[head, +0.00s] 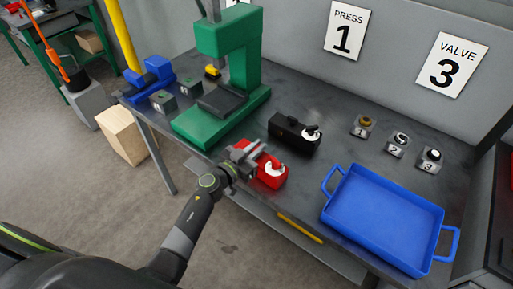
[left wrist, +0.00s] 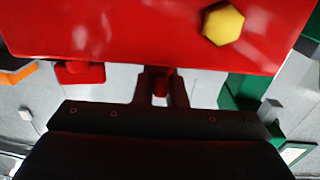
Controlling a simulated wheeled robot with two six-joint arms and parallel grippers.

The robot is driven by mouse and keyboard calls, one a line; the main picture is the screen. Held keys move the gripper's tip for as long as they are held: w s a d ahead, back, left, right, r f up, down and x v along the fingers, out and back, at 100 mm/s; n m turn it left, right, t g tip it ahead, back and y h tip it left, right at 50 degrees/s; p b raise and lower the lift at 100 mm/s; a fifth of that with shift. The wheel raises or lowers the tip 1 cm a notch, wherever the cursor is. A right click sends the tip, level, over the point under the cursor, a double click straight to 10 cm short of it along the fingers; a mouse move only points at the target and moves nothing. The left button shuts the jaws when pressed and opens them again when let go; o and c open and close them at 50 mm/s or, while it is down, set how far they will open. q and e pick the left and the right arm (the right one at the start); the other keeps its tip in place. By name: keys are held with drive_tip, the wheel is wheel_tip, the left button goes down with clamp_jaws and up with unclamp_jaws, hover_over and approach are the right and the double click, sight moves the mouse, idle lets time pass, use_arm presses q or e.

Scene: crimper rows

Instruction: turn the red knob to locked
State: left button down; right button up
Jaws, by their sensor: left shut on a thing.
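A red box (head: 268,178) sits near the table's front edge in the head view. It carries a white round plate with a small dark part on it. My left gripper (head: 245,152) is at the box's upper left side. In the left wrist view, the red body (left wrist: 130,35) fills the top, with a yellow hexagon on it. There my left gripper (left wrist: 160,88) is shut on a small red piece, which looks like the red knob (left wrist: 160,82). The dark fingers hide most of it, and its lock setting cannot be read. My right gripper is out of view.
A black box (head: 290,135) with a similar white plate stands just behind. A green press (head: 243,75) is at the left. A blue tray (head: 383,217) lies at the right. Several numbered blocks (head: 397,146) stand at the back. Bare table (head: 335,160) lies between.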

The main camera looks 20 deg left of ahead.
use_arm(q)
drive_tip(key=m+g+h+p, duration=0.1)
drive_tip(key=m+h, duration=0.1)
drive_tip(key=shift+a+r+h, duration=0.1)
drive_tip(key=shift+h, duration=0.2)
drive_tip(key=m+g+h+p, duration=0.1)
drive_tip(key=m+g+h, duration=0.1)
drive_tip(key=shift+g+h, duration=0.3)
drive_tip(key=shift+h, duration=0.1)
drive_tip(key=m+g+h, duration=0.1)
drive_tip(key=m+g+h+b, duration=0.1)
drive_tip(key=g, duration=0.1)
drive_tip(key=shift+f+m, duration=0.2)
drive_tip(key=shift+m, duration=0.1)
drive_tip(key=shift+m+g+h+b, duration=0.3)
drive_tip(key=shift+g+h, duration=0.1)
drive_tip(key=shift+g, duration=0.3)
drive_tip(key=c, duration=1.5)
unclamp_jaws()
